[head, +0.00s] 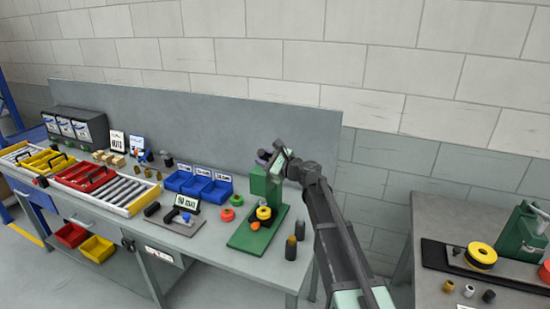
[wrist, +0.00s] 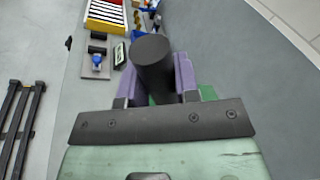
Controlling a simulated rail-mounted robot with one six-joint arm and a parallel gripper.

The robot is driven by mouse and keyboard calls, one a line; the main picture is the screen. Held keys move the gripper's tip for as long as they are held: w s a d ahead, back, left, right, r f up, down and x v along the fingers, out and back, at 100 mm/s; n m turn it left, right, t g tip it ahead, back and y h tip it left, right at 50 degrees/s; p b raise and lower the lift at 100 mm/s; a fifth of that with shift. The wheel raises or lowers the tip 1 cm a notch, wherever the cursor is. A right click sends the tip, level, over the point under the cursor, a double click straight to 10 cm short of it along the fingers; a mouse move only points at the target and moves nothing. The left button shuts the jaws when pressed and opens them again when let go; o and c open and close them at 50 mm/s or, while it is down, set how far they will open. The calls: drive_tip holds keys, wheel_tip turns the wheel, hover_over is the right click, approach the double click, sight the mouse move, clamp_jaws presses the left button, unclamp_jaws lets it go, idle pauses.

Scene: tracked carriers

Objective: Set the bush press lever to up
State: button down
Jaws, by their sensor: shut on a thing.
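The green bush press (head: 259,183) stands on its green base plate (head: 245,237) near the right end of the long bench. A yellow part with a black centre (head: 264,213) sits on the base under the press head. My gripper (head: 265,154) is at the top of the press, its arm reaching in from the right. In the wrist view its purple pads are shut on the dark cylindrical grip of the press lever (wrist: 151,52). In the head view the lever is mostly hidden by my gripper, so its exact angle cannot be told.
Blue bins (head: 199,184) stand left of the press, and a red and a green ring lie nearby. Dark cylinders (head: 291,247) stand right of the base plate. A grey back panel (head: 225,135) rises close behind. A second bench (head: 465,215) with another green press is at right.

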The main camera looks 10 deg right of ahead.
drive_tip(key=shift+w+r, duration=0.15)
drive_tip(key=shift+w, duration=0.05)
drive_tip(key=c, duration=0.8)
unclamp_jaws()
drive_tip(key=shift+d, duration=0.1)
drive_tip(key=shift+c, duration=0.2)
drive_tip(key=shift+s, duration=0.1)
drive_tip(key=v, duration=1)
drive_tip(key=shift+s+d, duration=0.25)
drive_tip(key=shift+d, duration=0.05)
